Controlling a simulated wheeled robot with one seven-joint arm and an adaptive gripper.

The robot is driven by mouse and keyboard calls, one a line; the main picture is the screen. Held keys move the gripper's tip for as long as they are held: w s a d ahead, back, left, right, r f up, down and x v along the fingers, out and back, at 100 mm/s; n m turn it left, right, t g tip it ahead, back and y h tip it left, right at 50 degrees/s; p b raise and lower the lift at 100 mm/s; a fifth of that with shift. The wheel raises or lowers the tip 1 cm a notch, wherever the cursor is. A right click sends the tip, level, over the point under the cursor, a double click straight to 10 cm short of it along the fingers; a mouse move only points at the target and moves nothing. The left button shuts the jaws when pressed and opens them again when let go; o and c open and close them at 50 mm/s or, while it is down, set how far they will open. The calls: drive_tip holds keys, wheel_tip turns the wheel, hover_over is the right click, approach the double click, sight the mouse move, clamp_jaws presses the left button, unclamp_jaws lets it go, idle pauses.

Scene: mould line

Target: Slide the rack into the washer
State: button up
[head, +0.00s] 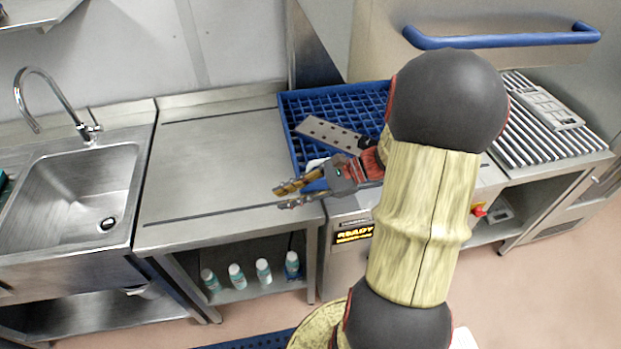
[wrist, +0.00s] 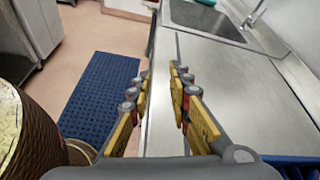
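The blue grid rack (head: 305,105) lies at the washer opening, its left edge close to the seam with the steel table; my arm hides its right part, so I cannot tell how deep it sits. A grey perforated plate (head: 328,132) lies in it. The washer's hood (head: 480,65) is raised, with a blue handle (head: 500,40); its panel (head: 354,233) reads READY. My gripper (head: 290,192) is open and empty, pointing left over the table's front right, just left of the rack. In the wrist view its fingers (wrist: 160,88) are apart; a strip of rack (wrist: 295,160) shows at bottom right.
The steel table (head: 215,165) with guide rails is bare. A sink (head: 80,190) with a tap is at left. Several bottles (head: 238,275) stand on the shelf below. A slatted outfeed (head: 540,130) with a grey tray is at right. A blue mat (wrist: 100,100) lies on the floor.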

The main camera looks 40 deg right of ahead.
drive_tip(key=d+f+m+t+h, duration=0.1)
drive_tip(key=d+m+t, duration=0.2)
drive_tip(key=d, duration=0.2)
drive_tip(key=s+d+f+m+t+h+b, duration=0.1)
drive_tip(key=d+f+m+t, duration=0.1)
drive_tip(key=d, duration=0.3)
drive_tip(key=d+f+m+t+h, duration=0.1)
drive_tip(key=d+f+m+t, duration=0.1)
drive_tip(key=d+m+t, duration=0.1)
drive_tip(key=shift+s+d+f+m+t+h+b, duration=0.2)
drive_tip(key=shift+d+m, duration=0.15)
drive_tip(key=shift+d, duration=0.3)
drive_tip(key=shift+s+d+f+m+t+h+b, duration=0.15)
drive_tip(key=shift+d+m, duration=0.2)
drive_tip(key=shift+d, duration=0.25)
drive_tip(key=shift+w, duration=0.35)
drive_tip(key=shift+b+x, duration=1)
drive_tip(key=shift+x, duration=2.5)
drive_tip(key=shift+a, duration=0.1)
drive_tip(key=shift+c, duration=0.9)
clamp_jaws()
